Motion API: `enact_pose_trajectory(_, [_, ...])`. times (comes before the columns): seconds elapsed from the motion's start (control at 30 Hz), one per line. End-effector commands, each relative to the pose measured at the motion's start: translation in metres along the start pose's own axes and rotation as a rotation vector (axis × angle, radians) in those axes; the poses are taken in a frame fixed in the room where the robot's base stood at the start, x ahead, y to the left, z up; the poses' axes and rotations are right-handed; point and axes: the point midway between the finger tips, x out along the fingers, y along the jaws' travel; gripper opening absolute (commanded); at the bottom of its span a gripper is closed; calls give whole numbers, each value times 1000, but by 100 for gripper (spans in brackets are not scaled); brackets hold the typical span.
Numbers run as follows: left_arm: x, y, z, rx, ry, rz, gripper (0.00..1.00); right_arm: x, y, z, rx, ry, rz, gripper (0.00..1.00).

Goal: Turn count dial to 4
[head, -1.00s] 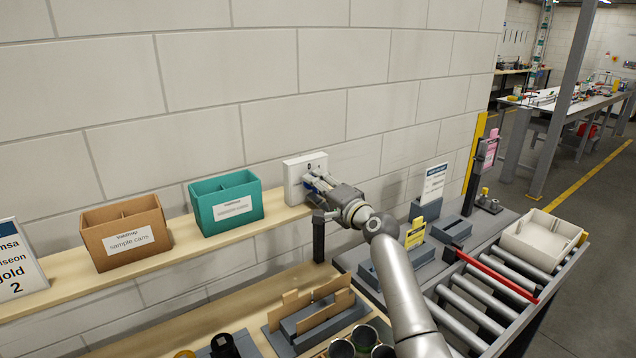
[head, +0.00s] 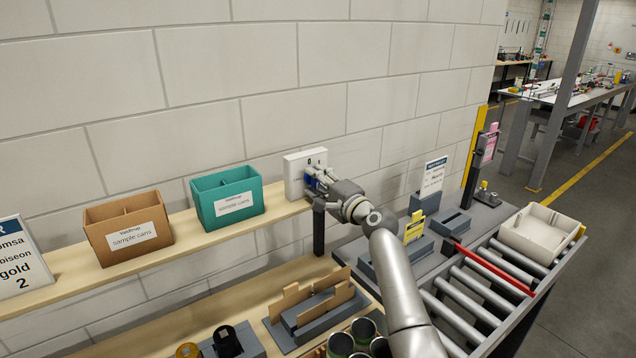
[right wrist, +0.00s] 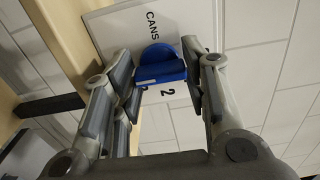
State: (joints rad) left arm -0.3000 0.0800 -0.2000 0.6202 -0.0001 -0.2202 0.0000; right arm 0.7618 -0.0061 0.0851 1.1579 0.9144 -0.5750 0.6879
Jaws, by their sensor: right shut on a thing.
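The count dial is a blue knob (right wrist: 160,66) on a white wall panel (head: 292,172). In the right wrist view the panel reads "CANS" at its edge and a "2" is printed beside the knob. I cannot make out a pointer or which number is set. My left gripper is not in view.
A dark post (head: 319,232) stands just below my right gripper. A roller conveyor (head: 472,300) with a white bin (head: 540,243) lies right.

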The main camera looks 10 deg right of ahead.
Motion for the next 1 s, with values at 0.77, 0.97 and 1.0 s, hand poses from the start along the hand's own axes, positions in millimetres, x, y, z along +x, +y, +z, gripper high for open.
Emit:
enact_pose_trajectory(0.77, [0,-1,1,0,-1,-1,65,-18,2,0,0,0,1,62])
enact_pose_trajectory(0.97, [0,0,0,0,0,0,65,-46,2,0,0,0,1,62])
enact_pose_trajectory(1.0, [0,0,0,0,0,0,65,-53,2,0,0,0,2,62])
